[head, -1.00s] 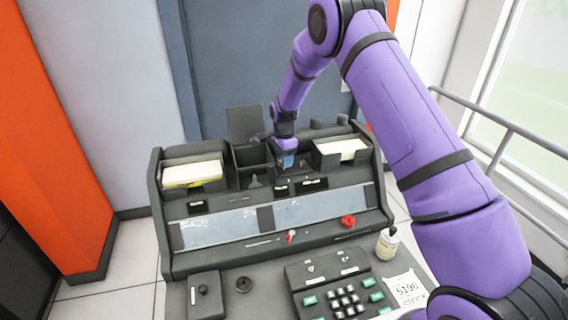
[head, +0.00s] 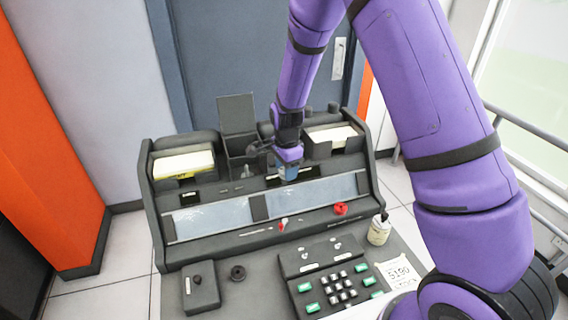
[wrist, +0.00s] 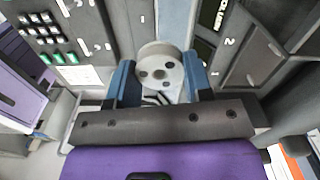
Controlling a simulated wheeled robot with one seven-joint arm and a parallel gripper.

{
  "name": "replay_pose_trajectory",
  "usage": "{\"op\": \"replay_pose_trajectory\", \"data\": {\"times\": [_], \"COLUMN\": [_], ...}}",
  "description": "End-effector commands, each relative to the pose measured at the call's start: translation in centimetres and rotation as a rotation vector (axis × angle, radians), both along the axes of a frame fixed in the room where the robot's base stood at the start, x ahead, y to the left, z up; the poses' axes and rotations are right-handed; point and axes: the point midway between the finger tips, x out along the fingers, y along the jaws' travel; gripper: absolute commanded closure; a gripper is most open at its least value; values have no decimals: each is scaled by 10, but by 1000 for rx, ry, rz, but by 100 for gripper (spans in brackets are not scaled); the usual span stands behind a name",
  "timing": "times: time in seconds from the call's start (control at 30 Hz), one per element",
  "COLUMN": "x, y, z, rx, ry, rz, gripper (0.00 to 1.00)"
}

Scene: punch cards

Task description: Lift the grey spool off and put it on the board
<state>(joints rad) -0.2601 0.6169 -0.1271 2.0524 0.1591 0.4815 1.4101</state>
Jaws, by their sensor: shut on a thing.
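The grey spool (wrist: 160,62) is a pale round disc with several dark holes, seen face-on in the wrist view. My gripper (wrist: 160,78) is shut on it, with a blue finger on each side of the disc. In the head view my gripper (head: 289,173) is in front of the console's upper shelf, above the upper part of its sloped face. The spool is hard to make out there, and its height above the console is unclear. I cannot tell which surface is the board.
The dark console (head: 160,225) has a card stack (head: 183,164) at left and another (head: 332,135) at right. A red knob (head: 340,209), a keypad (head: 338,290), a pale jar (head: 379,231) and a black ring (head: 237,272) are lower down. Bare desk shows around the ring.

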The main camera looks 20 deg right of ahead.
Motion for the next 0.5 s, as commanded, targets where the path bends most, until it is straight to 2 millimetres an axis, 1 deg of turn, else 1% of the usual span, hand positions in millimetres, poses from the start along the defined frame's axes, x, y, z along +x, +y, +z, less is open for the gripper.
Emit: {"op": "replay_pose_trajectory", "data": {"times": [0.1,0.5], "x": [-2,-2], "y": [0,0], "z": [4,21], "rx": [0,0], "ry": [-1,-1], "rz": [0,-1], "gripper": [76,76]}}
